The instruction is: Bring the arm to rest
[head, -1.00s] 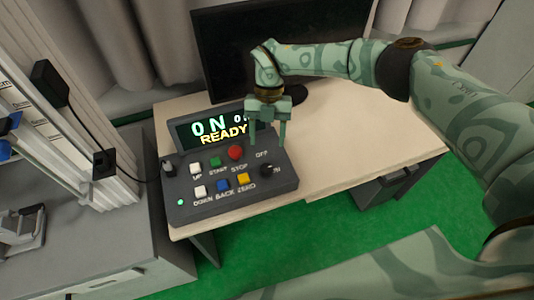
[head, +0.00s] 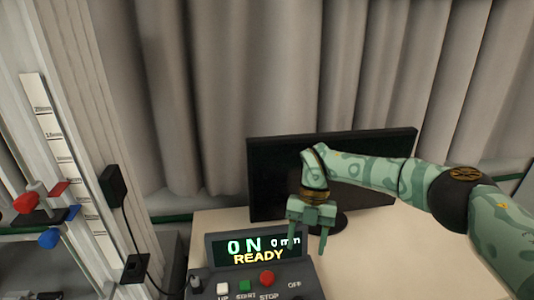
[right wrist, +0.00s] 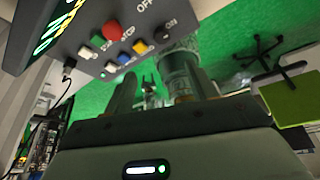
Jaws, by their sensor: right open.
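My right arm (head: 380,175) reaches in from the right in the head view. Its gripper (head: 307,243) is open and empty, with fingers pointing down above the right part of the control box (head: 213,263). In the right wrist view the open fingers (right wrist: 150,82) show apart, below the box (right wrist: 70,48) in the picture. The box's display (head: 262,248) reads 0 N, 0 mm and READY. Its front controls are cut off by the lower edge of the head view. My left gripper is not in view.
A dark monitor (head: 270,185) stands behind the gripper on the pale desk (head: 385,250). Grey curtains (head: 220,80) hang behind. At left are a tower frame with a millimetre scale (head: 40,105) and a black cable (head: 130,230). Desk space right of the box is clear.

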